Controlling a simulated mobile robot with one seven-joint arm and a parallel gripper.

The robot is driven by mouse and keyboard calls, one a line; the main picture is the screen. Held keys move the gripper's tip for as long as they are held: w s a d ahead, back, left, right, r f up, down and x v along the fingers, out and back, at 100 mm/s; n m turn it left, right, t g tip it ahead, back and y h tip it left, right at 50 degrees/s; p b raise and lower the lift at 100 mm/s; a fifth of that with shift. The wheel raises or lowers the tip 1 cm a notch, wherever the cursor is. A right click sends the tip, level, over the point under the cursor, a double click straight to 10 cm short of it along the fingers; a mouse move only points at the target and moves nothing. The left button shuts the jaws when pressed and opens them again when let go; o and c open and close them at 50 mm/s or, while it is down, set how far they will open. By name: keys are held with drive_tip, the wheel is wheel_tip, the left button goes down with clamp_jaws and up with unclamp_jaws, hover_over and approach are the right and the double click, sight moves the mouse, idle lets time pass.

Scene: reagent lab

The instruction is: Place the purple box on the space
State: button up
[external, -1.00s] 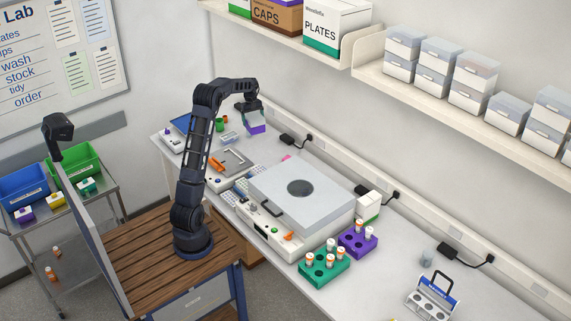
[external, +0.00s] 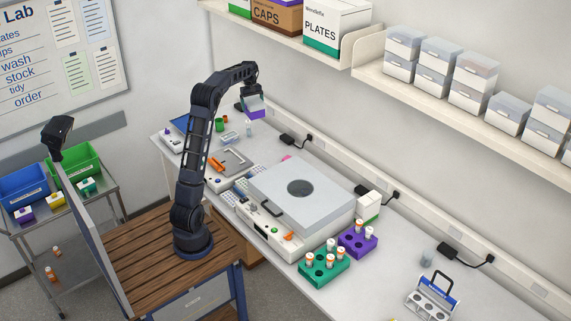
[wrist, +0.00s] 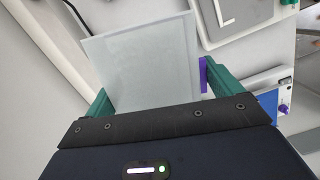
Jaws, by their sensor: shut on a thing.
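The purple box (external: 254,110) has a purple lower part and a pale, clear-looking upper part. My gripper (external: 253,96) is shut on it and holds it above the far left end of the bench. In the wrist view, the pale flat top of the box (wrist: 145,62) lies between my two green fingers, with a strip of purple by the right finger. On the wall shelf, pale bins stand mostly in stacks of two. One single bin (external: 508,114) has free room above it. No space is marked as the target.
The shelf (external: 450,118) runs along the wall. A large grey-lidded device (external: 300,190) fills the middle of the bench. A green rack (external: 325,272) and a purple rack (external: 358,244) hold vials.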

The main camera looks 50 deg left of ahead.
drive_tip(key=w+d+m, duration=0.2)
drive_tip(key=w+d, duration=0.2)
drive_tip(key=d, duration=0.8)
drive_tip(key=w+d+m, duration=0.1)
drive_tip(key=w+d, duration=0.3)
drive_tip(key=d, duration=0.7)
drive_tip(key=w+d+m, duration=0.2)
drive_tip(key=w+d, duration=0.3)
drive_tip(key=d, duration=0.7)
drive_tip(key=s+d+m+g+y, duration=0.1)
drive_tip(key=s+d+m, duration=0.15)
drive_tip(key=d, duration=1.55)
drive_tip(key=s+d+m, duration=0.2)
drive_tip(key=s+d, duration=0.1)
drive_tip(key=d, duration=1.5)
drive_tip(key=s+d+m, duration=0.1)
drive_tip(key=s+d, duration=0.7)
drive_tip(key=d, duration=0.5)
drive_tip(key=s+d+m, duration=0.2)
drive_tip(key=s+d, duration=0.5)
drive_tip(key=d, duration=0.5)
drive_tip(key=s+d+m, duration=0.3)
drive_tip(key=s+d, duration=1.4)
drive_tip(key=s, duration=0.5)
drive_tip(key=shift+y, duration=0.4)
drive_tip(key=shift+f, duration=12.65)
